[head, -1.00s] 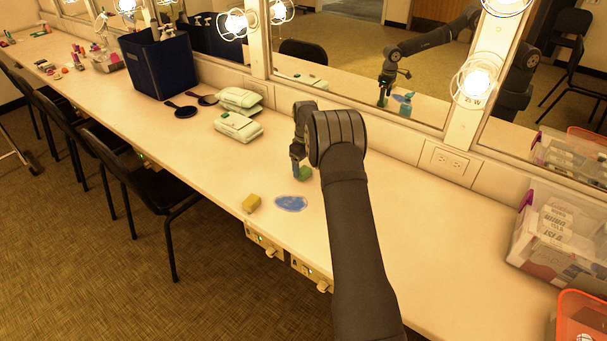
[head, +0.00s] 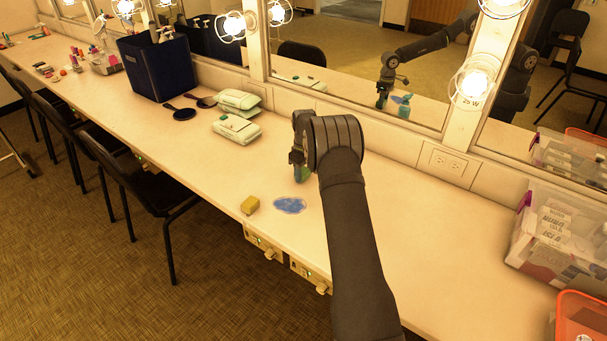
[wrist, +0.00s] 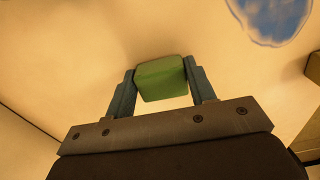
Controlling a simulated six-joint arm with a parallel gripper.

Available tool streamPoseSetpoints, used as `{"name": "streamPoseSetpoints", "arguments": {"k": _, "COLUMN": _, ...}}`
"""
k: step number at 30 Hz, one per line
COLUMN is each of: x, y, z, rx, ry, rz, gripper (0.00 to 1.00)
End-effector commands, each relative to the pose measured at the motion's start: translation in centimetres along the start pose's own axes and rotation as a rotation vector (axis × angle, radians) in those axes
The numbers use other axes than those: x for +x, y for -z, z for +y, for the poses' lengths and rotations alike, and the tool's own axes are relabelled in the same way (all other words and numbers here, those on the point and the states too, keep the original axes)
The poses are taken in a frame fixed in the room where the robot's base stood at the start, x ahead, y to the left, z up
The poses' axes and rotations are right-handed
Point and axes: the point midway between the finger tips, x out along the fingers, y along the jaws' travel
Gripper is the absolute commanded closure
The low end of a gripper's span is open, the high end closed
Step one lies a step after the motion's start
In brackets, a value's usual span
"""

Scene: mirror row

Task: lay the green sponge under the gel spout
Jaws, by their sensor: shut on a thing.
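The green sponge (wrist: 161,80) is a small block between the two fingers of my gripper (wrist: 161,88) in the wrist view. The fingers are shut on its sides. In the head view my gripper (head: 300,172) points down at the counter, and a sliver of the sponge (head: 307,174) shows beside the fingers. Whether the sponge touches the counter is unclear. No gel spout shows directly in the head view. A small teal shape (head: 404,110), perhaps a bottle, appears only in the mirror, its real place probably hidden by my arm.
A flat blue puddle-like patch (head: 290,205) lies on the counter (head: 440,250) in front of my gripper; a yellow block (head: 250,205) lies left of it. Pale green packs (head: 236,129), black hand mirrors (head: 182,113) and a dark bin (head: 160,72) stand left. A clear box (head: 560,240) stands right.

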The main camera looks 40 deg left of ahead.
Motion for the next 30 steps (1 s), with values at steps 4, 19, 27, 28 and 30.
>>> {"name": "streamPoseSetpoints", "arguments": {"k": 4, "x": -2.7, "y": 0.1, "z": 0.1, "rx": 0.0, "ry": -0.003, "rz": 0.004, "gripper": 0.71}}
{"name": "streamPoseSetpoints", "arguments": {"k": 19, "x": -9.5, "y": 0.0, "z": 0.0, "rx": 0.0, "ry": -0.001, "rz": 0.002, "gripper": 0.71}}
{"name": "streamPoseSetpoints", "arguments": {"k": 27, "x": -11.3, "y": -4.3, "z": 2.9, "rx": 0.126, "ry": -0.002, "rz": 0.003, "gripper": 0.71}}
{"name": "streamPoseSetpoints", "arguments": {"k": 28, "x": -11.7, "y": -5.3, "z": 3.5, "rx": 0.156, "ry": -0.002, "rz": 0.003, "gripper": 0.71}}
{"name": "streamPoseSetpoints", "arguments": {"k": 30, "x": -12.7, "y": -8.1, "z": 5.0, "rx": 0.236, "ry": -0.002, "rz": 0.003, "gripper": 0.71}}
